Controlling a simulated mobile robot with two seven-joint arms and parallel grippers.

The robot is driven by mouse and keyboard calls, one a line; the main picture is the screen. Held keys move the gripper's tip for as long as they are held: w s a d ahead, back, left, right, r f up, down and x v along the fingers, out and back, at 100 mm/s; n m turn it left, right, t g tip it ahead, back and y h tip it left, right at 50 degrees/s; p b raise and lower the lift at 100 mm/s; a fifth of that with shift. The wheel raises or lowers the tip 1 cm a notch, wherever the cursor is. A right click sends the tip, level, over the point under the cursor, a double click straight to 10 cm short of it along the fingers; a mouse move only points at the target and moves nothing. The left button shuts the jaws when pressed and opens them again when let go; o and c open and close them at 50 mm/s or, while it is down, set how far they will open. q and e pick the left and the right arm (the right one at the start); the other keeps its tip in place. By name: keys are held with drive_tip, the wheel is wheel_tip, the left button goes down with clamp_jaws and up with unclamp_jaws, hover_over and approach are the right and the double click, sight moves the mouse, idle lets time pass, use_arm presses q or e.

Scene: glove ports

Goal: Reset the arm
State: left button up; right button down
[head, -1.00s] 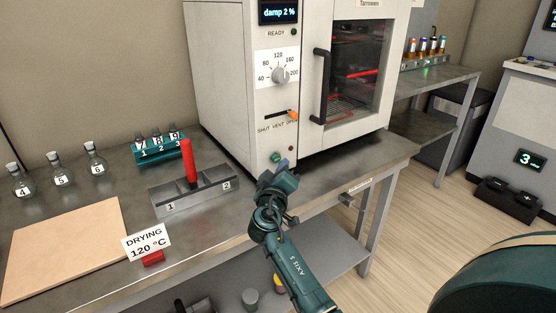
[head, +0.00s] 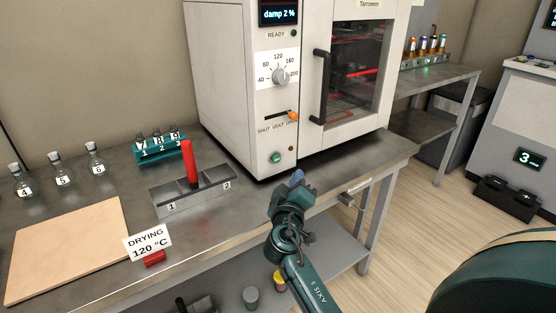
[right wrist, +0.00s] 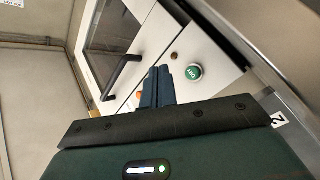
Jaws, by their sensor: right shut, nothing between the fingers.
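My right gripper (head: 298,177) is in front of the bench edge in the head view, a little below the oven's lower front. Its blue fingers (right wrist: 158,86) are together and empty in the right wrist view. The white drying oven (head: 235,90) stands on the bench with its door closed. Its green button (head: 276,157) is up and to the left of the gripper, apart from it. The button also shows in the right wrist view (right wrist: 194,72). My left gripper is not in view.
The metal bench (head: 330,165) carries a grey two-slot holder (head: 205,194) with a red-handled piece (head: 189,160), a teal vial rack (head: 160,151), several flasks (head: 97,160), a tan board (head: 70,245) and a drying sign (head: 148,242). Open floor (head: 430,205) lies to the right.

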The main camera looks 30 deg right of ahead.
idle(0.3)
